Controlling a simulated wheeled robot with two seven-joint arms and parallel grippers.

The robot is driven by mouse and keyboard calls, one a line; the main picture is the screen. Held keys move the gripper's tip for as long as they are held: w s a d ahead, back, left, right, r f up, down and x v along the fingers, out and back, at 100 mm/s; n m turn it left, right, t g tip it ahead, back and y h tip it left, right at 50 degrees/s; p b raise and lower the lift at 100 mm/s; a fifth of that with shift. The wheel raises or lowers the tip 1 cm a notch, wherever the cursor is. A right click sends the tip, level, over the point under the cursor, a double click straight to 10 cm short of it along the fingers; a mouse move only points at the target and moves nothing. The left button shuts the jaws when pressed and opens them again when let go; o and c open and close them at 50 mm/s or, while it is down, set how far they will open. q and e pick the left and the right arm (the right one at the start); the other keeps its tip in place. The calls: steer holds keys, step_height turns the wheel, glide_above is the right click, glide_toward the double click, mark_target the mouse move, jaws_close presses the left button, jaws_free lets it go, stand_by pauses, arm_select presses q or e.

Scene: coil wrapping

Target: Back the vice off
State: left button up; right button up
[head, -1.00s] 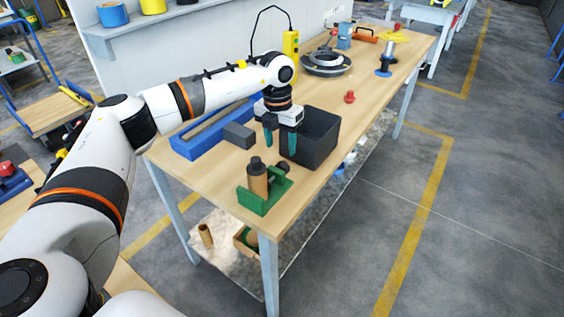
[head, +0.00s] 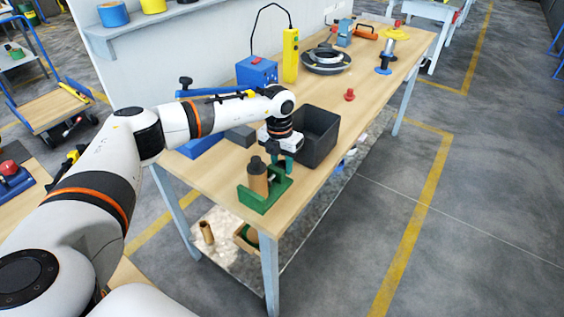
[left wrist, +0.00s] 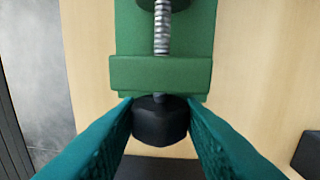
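The green vice (head: 262,197) stands near the front corner of the workbench. A brown cylinder (head: 257,183) with a black top stands upright in it. In the left wrist view, the green vice jaw (left wrist: 160,74), its threaded screw (left wrist: 162,28) and its black knob (left wrist: 160,121) show from above. My left gripper (head: 284,166) points down at the knob end of the vice. In the left wrist view its teal fingers (left wrist: 160,108) lie against both sides of the knob. In the head view the knob is hidden by the gripper. My right gripper is out of view.
A dark open bin (head: 316,152) stands just behind my left gripper. A grey block (head: 240,136) and a blue long fixture lie to its left. A blue box (head: 257,70), a yellow pendant (head: 291,55) and a black ring (head: 326,60) stand farther back. A red knob (head: 349,94) stands on clear bench.

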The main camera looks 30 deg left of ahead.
arm_select(q)
steer(key=shift+c, duration=1.3)
steer(key=shift+d+r+y+p, duration=0.1)
steer(key=shift+d+y+p, duration=0.2)
steer(key=shift+y, duration=1.1)
steer(key=o, duration=1)
steer(key=shift+c, duration=0.2)
step_height(320, 180, up, 12)
steer(key=d+b, duration=0.2)
